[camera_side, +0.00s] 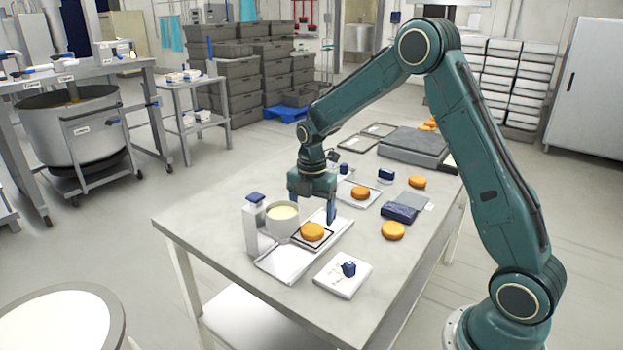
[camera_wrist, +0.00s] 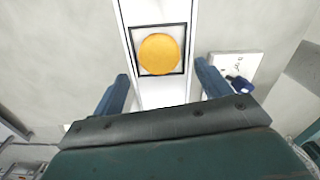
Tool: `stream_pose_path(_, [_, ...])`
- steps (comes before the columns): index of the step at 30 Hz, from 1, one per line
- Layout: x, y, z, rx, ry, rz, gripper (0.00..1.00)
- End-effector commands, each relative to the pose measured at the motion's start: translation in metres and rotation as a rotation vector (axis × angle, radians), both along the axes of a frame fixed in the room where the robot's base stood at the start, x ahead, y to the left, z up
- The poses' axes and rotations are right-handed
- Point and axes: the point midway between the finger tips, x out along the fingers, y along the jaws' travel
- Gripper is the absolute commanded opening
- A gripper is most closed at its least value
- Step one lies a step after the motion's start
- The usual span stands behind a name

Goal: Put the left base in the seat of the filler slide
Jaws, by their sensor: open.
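An orange-brown round base (camera_side: 312,232) lies flat inside the black square outline of the seat on the filler slide (camera_side: 283,264), a long pale plate. The wrist view shows the base (camera_wrist: 159,54) within the seat's outline (camera_wrist: 134,28), nearer its lower edge. My gripper (camera_side: 312,212) is above the slide, fingers pointing down. In the wrist view the gripper's fingers (camera_wrist: 160,72) are wide apart, one on each side of the slide, with clear space between them and the base. Other bases are on the table: one at the front right (camera_side: 392,231), one farther back (camera_side: 417,182).
A cup of cream filling (camera_side: 282,220) and a white bottle with a blue cap (camera_side: 252,228) stand left of the seat. Another base (camera_side: 361,193) sits on a pale plate behind. A white card with a dark blue knob (camera_side: 348,269) lies in front. A blue block (camera_side: 400,212) is at right.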

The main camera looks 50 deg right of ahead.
Motion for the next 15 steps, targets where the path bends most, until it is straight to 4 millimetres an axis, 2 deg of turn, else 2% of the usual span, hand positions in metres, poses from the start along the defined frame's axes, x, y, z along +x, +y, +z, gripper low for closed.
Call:
stream_pose_path(3, [0.001, 0.000, 0.022, -0.001, -0.005, 0.000, 0.77])
stream_pose_path(9, [0.001, 0.000, 0.053, 0.000, -0.005, 0.000, 0.77])
stream_pose_path(15, [0.000, 0.000, 0.072, 0.000, -0.003, -0.001, 0.77])
